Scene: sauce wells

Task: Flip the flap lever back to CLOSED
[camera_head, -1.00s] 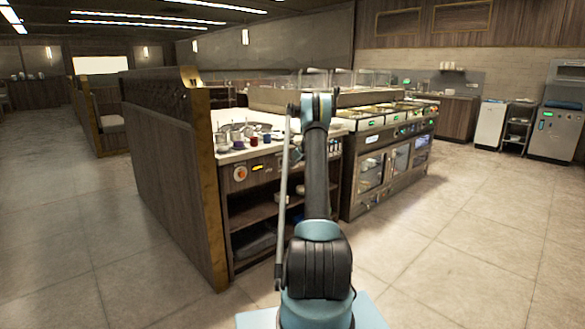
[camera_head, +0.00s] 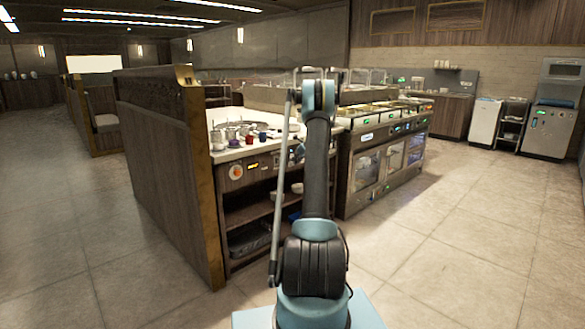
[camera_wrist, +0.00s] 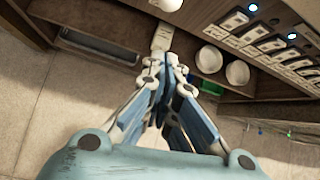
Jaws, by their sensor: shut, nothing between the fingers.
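My gripper (camera_wrist: 163,42) is shut and empty in the wrist view, its fingers together in front of the station's front. A front panel (camera_wrist: 265,45) with several pale labelled pieces and small blue lights runs along the upper right of that view, to the right of my fingertips. I cannot make out which piece is the flap lever or how it is set. In the head view the sauce station's front panel (camera_head: 262,167) shows an orange-and-white round knob (camera_head: 236,172) and a small lit display. My arm hides part of the station there.
Two white bowls (camera_wrist: 238,72) stand on a shelf below the panel, close right of my gripper. A dark tray (camera_wrist: 98,45) lies on a shelf to the left. A wooden partition (camera_head: 165,190) bounds the station's left side. Open floor (camera_head: 470,220) lies to the right.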

